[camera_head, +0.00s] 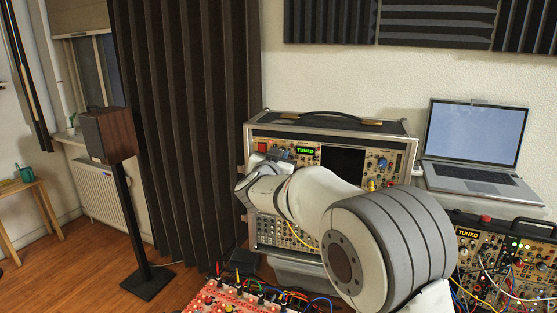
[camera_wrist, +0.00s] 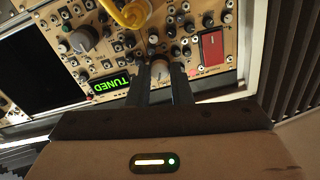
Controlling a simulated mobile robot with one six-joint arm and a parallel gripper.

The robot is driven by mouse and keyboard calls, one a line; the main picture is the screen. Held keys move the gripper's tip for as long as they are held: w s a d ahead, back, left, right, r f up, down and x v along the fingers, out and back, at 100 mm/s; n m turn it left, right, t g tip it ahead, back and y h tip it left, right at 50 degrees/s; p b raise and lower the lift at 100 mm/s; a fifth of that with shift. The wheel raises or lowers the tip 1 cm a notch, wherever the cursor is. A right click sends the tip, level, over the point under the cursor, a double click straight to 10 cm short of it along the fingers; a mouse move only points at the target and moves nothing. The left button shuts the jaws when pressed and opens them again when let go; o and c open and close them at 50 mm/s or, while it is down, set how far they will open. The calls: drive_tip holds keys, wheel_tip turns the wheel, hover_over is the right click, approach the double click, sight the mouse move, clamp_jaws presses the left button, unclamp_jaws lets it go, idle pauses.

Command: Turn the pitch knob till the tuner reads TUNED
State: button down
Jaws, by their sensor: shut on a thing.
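The synthesizer case (camera_head: 250,135) stands against the wall, with its panel facing me. Its tuner display (camera_head: 305,151) is lit green and reads TUNED. The display also shows upside down in the wrist view (camera_wrist: 110,84), just left of my fingers. The knob's sides are partly hidden by the fingers. In the head view my arm covers much of the lower panel, and the gripped knob cannot be made out.
A red switch (camera_wrist: 211,47) and several other knobs sit close to my fingers. A yellow cable (camera_wrist: 130,13) loops over the panel. A red patch panel (camera_head: 230,298) lies in front.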

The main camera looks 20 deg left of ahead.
drive_tip(key=c, duration=1.3)
unclamp_jaws()
drive_tip(key=shift+s, duration=0.1)
drive_tip(key=s+b, duration=0.2)
drive_tip(key=s, duration=0.5)
drive_tip(key=shift+s+d, duration=0.35)
drive_tip(key=shift+f, duration=0.1)
